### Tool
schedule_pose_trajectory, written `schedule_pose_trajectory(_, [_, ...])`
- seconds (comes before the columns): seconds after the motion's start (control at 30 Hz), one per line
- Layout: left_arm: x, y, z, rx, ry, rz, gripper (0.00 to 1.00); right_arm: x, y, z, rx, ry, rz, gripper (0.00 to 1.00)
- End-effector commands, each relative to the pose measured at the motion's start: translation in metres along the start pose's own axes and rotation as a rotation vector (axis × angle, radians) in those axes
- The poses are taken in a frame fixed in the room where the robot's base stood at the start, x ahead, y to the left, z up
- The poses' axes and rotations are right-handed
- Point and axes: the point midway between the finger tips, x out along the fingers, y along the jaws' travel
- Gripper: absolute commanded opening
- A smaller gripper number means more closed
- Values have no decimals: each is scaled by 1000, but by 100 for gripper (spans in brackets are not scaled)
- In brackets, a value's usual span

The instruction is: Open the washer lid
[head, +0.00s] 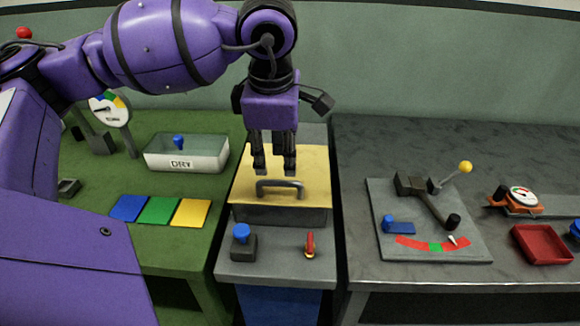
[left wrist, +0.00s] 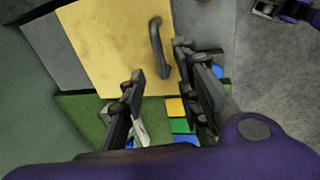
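The washer is a grey box with a flat yellow lid (head: 310,180) and a grey bar handle (head: 281,185) near its front edge. The lid lies closed. In the left wrist view the yellow lid (left wrist: 110,40) and handle (left wrist: 157,48) show at the top middle. My left gripper (head: 274,166) points down over the lid, just behind and above the handle. Its fingers are apart and empty in the left wrist view (left wrist: 160,64); contact with the handle cannot be told. A purple and grey part at the left wrist view's top right looks like my right gripper (left wrist: 268,9), cut off.
In front of the lid are a blue button (head: 241,233) and a small red lever (head: 310,243). A clear tray marked DRY (head: 187,155) and coloured mats (head: 160,210) lie left. A lever panel (head: 425,215) and red tray (head: 541,243) are right.

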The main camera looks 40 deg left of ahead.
Motion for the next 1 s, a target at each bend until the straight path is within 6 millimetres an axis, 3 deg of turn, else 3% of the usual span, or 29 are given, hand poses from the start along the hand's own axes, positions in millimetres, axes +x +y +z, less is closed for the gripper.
schedule_pose_trajectory(0.17, [31,-2,0,0,-1,-7,30,-2,2,15,-1,-27,3,40])
schedule_pose_trajectory(0.4, [61,-2,1,0,-3,-6,30,-2,0,10,2,-18,0,40])
schedule_pose_trajectory(0.77, [68,-1,1,0,-5,-4,30,3,-2,-3,1,5,-4,40])
schedule_pose_trajectory(1.0, [68,-1,1,0,-5,-4,0,2,-2,-1,2,2,-3,40])
